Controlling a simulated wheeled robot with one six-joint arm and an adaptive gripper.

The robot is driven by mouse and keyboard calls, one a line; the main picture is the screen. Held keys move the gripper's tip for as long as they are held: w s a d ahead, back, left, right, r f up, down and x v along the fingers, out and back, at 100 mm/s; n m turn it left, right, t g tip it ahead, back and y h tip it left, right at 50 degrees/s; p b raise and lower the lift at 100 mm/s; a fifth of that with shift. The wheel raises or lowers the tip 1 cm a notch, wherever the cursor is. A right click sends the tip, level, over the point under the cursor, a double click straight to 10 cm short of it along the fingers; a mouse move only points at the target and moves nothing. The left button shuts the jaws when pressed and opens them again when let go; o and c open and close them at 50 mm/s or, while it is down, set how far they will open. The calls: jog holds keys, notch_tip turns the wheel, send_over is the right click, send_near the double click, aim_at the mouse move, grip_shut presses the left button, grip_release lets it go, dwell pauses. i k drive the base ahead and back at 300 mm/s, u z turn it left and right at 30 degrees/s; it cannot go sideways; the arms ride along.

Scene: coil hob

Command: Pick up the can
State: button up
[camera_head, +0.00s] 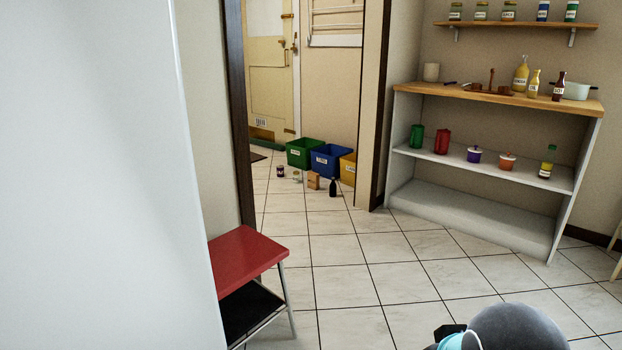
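A small dark cylinder with a pale band (280,172), which looks like a can, stands on the tiled floor beyond the doorway. It is the leftmost of a few small items in front of the bins. It is too small to read its label. My gripper is not in view; only a grey rounded part of my arm with a teal piece shows at the bottom right, far from the can.
Green (305,152), blue (330,161) and yellow (348,168) bins stand behind the can. A dark bottle (333,188) and brown box (313,181) are beside it. A red-topped stool (247,258) and white panel (100,180) block the left. Shelves (490,162) stand right; tiles between are clear.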

aim_at(280, 168)
jog(key=i, duration=4.8)
jog(key=u, duration=1.3)
jog(key=i, duration=1.7)
jog(key=z, duration=1.85)
